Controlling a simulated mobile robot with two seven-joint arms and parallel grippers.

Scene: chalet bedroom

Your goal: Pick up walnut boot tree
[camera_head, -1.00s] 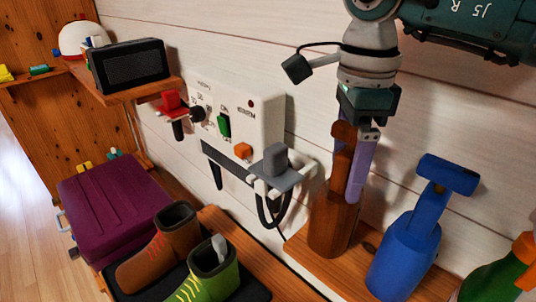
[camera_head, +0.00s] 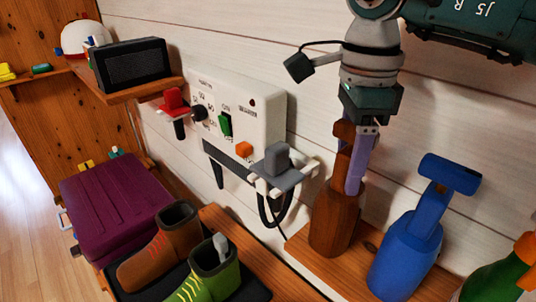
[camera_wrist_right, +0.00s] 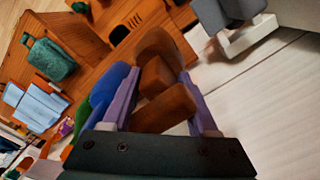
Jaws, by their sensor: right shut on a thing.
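The walnut boot tree (camera_head: 333,222) is a brown wooden form with a block-like handle on top. It is upright at the wooden shelf on the right in the head view. My right gripper (camera_head: 352,172) comes down from above, with its purple fingers shut on the handle. The right wrist view shows the brown handle (camera_wrist_right: 165,108) between the two fingers (camera_wrist_right: 162,92). I cannot tell whether the base touches the shelf. My left gripper is not in view.
A blue boot tree (camera_head: 405,255) stands close on the right, with a green and orange one (camera_head: 500,275) beyond it. A white wall-mounted warmer unit (camera_head: 262,115) is to the left. Brown (camera_head: 150,262) and green (camera_head: 210,275) boots stand on a dark mat. The white wall is close behind.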

